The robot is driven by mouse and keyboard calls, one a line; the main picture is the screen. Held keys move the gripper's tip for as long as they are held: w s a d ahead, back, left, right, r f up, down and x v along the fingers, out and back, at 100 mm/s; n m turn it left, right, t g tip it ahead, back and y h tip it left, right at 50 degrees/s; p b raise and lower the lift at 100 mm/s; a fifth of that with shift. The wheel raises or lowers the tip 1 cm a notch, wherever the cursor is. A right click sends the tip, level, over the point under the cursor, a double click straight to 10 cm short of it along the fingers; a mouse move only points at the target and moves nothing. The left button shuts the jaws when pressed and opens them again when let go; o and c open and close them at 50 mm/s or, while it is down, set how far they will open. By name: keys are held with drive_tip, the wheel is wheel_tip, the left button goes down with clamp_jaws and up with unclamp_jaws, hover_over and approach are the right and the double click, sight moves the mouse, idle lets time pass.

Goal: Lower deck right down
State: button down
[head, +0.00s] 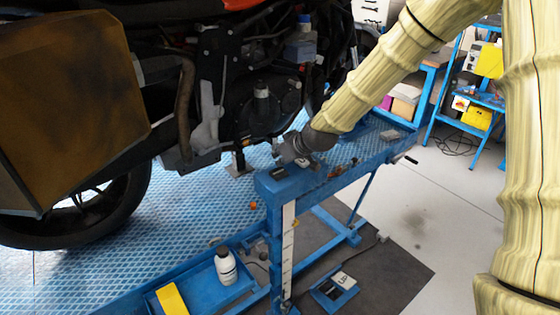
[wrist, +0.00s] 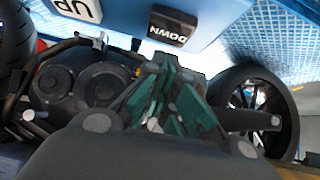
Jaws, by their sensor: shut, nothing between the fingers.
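The blue chequered lift deck (head: 190,215) carries a dark motorcycle (head: 225,80). A blue post with a flat top (head: 265,188) stands beside it, bearing a black button (head: 279,170). In the wrist view, a black DOWN button (wrist: 168,26) and a white UP button (wrist: 80,9) sit on the blue panel, their lettering upside down. My gripper (head: 285,150) is close above the post's top in the head view. The gripper's green-padded fingers (wrist: 168,68) are shut and empty, pointing toward the DOWN button, with an apparent gap between. Contact cannot be confirmed.
A brown pannier (head: 65,100) juts out at left. A blue pedal unit (head: 335,290) is on the dark mat. Shelves (head: 475,100) stand at the right; grey floor is open there.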

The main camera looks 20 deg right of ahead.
sight(279, 174)
drive_tip(key=shift+f+p, duration=0.5)
drive_tip(key=shift+f, duration=0.75)
